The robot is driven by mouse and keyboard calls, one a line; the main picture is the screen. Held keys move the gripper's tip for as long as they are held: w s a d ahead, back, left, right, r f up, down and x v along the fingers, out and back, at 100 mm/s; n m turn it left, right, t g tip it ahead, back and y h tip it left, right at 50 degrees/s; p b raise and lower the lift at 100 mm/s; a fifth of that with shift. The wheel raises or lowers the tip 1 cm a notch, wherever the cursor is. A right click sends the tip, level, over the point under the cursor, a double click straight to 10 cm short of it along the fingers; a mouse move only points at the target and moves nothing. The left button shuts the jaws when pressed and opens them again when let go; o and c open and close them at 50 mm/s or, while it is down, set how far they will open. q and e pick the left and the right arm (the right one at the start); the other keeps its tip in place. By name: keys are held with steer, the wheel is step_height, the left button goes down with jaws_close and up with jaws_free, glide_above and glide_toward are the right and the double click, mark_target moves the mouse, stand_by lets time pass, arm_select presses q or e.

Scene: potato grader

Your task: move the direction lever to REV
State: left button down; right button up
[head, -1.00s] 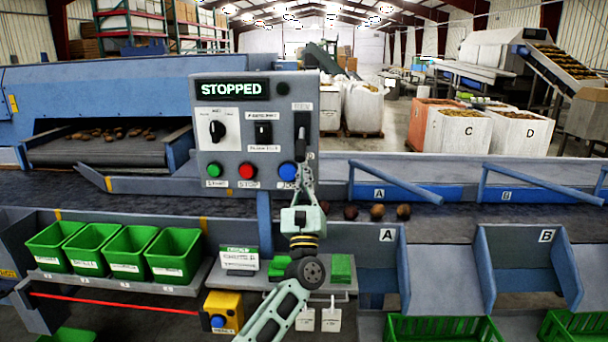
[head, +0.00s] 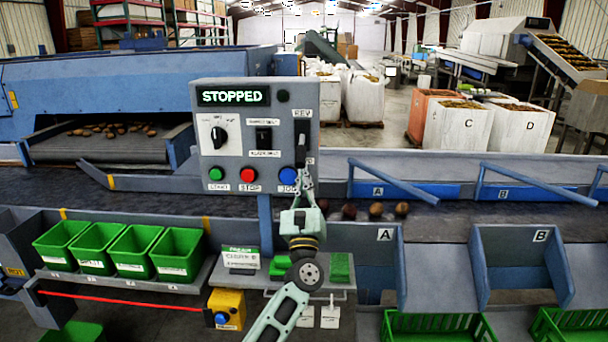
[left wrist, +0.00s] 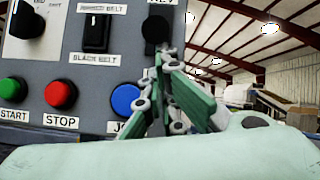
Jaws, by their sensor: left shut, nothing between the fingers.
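The grey control panel (head: 228,172) stands at the centre of the head view and its display reads STOPPED. The direction lever (head: 302,130) is a black part at the panel's right side, just below the REV label (head: 302,113). The left wrist view shows its dark rounded end (left wrist: 156,30) close under that label. My left gripper (head: 302,168) is shut and empty, pointing up at the panel below the lever. In the wrist view its fingertips (left wrist: 166,55) are just under the lever end; whether they touch it I cannot tell. The fingers hide the lower slot. My right gripper is out of view.
The blue JOG button (head: 287,175) is close left of my fingers, with the red STOP button (head: 248,175) and green START button (head: 216,174) further left. A black belt switch (head: 264,138) sits above. Several potatoes (head: 375,210) lie on the belt at right.

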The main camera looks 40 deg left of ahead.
mark_target(303, 165)
arm_select(q)
steer(key=s+r+p, duration=0.1)
steer(key=p, duration=0.1)
steer(key=s+d+r+g+p, duration=0.1)
steer(key=r+p, duration=0.1)
steer(key=p, duration=0.1)
steer(key=shift+h, duration=0.4)
steer(key=shift+s+d+r+p, duration=0.25)
steer(key=shift+s+r+p, duration=0.15)
steer(key=shift+r, duration=0.1)
steer(key=shift+s+d+r+p, duration=0.15)
steer(key=shift+r, duration=0.25)
steer(key=shift+s+d+r+p, duration=0.1)
steer(key=shift+s+r+p, duration=0.05)
steer(key=shift+r, duration=0.25)
steer(key=shift+s+d+r+p, duration=0.15)
steer(key=shift+r+p, duration=0.2)
steer(key=shift+r, duration=0.3)
steer(key=shift+s+a+r+p, duration=0.1)
steer(key=shift+r+p, duration=0.2)
steer(key=shift+r, duration=0.35)
steer(key=shift+d+r, duration=0.15)
steer(key=shift+r, duration=0.15)
